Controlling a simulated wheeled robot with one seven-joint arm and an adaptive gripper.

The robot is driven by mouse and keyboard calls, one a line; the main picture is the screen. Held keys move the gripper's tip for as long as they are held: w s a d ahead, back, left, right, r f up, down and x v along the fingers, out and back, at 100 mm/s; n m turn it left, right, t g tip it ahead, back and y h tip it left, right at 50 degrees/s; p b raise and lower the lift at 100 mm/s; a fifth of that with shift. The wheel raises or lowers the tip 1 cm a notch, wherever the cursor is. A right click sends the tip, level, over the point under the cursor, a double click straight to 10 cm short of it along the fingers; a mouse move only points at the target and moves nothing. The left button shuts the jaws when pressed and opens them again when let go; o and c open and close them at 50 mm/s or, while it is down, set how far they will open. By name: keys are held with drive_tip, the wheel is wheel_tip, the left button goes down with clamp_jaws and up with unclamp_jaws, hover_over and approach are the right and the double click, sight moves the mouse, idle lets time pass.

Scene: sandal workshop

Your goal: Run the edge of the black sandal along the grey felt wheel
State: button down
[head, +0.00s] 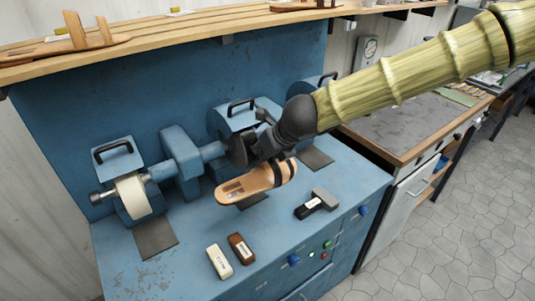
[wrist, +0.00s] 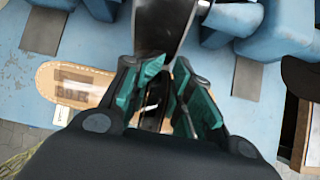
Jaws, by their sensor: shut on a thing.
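The sandal (head: 245,185), with a tan footbed and black strap, is held by my gripper (head: 275,158) above the blue bench. Its toe points left. In the wrist view, the sandal (wrist: 85,82) passes under the fingers, and my gripper (wrist: 165,105) is shut on its dark strap area. A dark grey surface (wrist: 165,18) sits just beyond the fingertips in the wrist view; it may be the felt wheel. In the head view the wheel under the middle hood is mostly hidden by my gripper. I cannot tell whether the sandal touches it.
A cream wheel (head: 131,196) is on the left of the blue machine (head: 182,165). Cream (head: 219,262), brown (head: 241,249), black (head: 307,208) and grey (head: 326,198) blocks lie on the bench. A wooden shelf (head: 190,38) runs above; a worktable (head: 400,125) stands right.

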drive_tip(key=shift+s+a+f, duration=0.15)
drive_tip(key=shift+s+a, duration=0.2)
drive_tip(key=shift+s, duration=0.2)
drive_tip(key=shift+s+a+r, duration=0.25)
drive_tip(key=shift+s, duration=0.2)
drive_tip(key=shift+w+a+f, duration=0.1)
drive_tip(key=shift+a, duration=0.4)
drive_tip(key=shift+w+d, duration=0.35)
drive_tip(key=shift+d, duration=0.5)
drive_tip(key=shift+w+a, duration=0.1)
drive_tip(key=shift+w+d+p, duration=0.3)
drive_tip(key=shift+d+p, duration=0.05)
drive_tip(key=shift+p, duration=0.05)
